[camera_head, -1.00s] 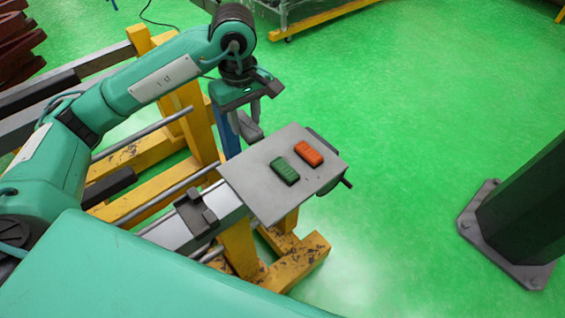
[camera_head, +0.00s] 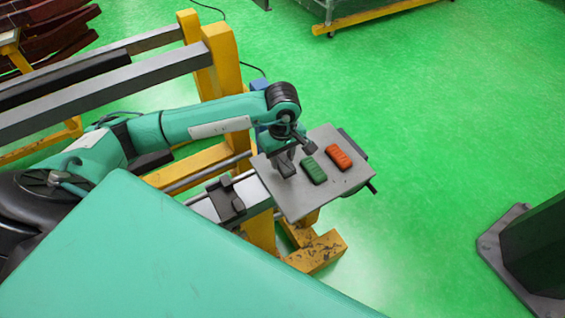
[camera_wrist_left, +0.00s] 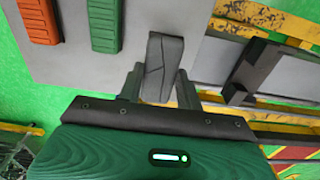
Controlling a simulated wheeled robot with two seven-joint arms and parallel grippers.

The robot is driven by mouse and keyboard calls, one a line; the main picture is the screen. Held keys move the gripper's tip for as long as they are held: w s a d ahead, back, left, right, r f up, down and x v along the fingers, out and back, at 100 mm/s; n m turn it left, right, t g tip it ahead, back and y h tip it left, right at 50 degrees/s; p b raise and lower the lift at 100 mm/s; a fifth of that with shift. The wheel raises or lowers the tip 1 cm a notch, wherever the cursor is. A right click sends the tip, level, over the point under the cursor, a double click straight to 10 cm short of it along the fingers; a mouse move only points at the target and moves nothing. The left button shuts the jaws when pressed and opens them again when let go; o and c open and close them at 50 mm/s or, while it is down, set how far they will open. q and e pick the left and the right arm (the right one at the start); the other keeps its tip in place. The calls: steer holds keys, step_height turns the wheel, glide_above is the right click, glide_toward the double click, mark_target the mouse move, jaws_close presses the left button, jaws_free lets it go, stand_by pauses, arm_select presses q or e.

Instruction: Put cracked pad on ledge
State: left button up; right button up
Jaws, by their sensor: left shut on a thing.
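My left gripper (camera_head: 285,160) is at the left part of the flat grey ledge plate (camera_head: 300,203). It is shut on a dark grey pad (camera_wrist_left: 160,67) with thin crack lines across its face. In the left wrist view the fingers (camera_wrist_left: 160,88) hold the pad from both sides, over the plate (camera_wrist_left: 95,70). The pad (camera_head: 285,167) also shows in the head view, below the wrist. I cannot tell whether its underside touches the plate. My right gripper is not in view.
A green pad (camera_head: 314,171) and an orange pad (camera_head: 339,158) lie side by side on the plate, right of the held pad. Yellow supports (camera_head: 322,250) and rails stand below and left. A dark green post (camera_head: 540,250) stands at the right. The green floor between is clear.

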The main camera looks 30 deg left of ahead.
mark_target(282, 160)
arm_select(q)
step_height(282, 160, down, 4)
steer(key=shift+f+p, duration=0.1)
steer(key=shift+p, duration=0.5)
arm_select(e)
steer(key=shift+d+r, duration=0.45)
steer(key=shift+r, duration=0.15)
arm_select(q)
steer(key=shift+f+b, duration=0.15)
steer(key=shift+b, duration=0.15)
steer(key=o, duration=1)
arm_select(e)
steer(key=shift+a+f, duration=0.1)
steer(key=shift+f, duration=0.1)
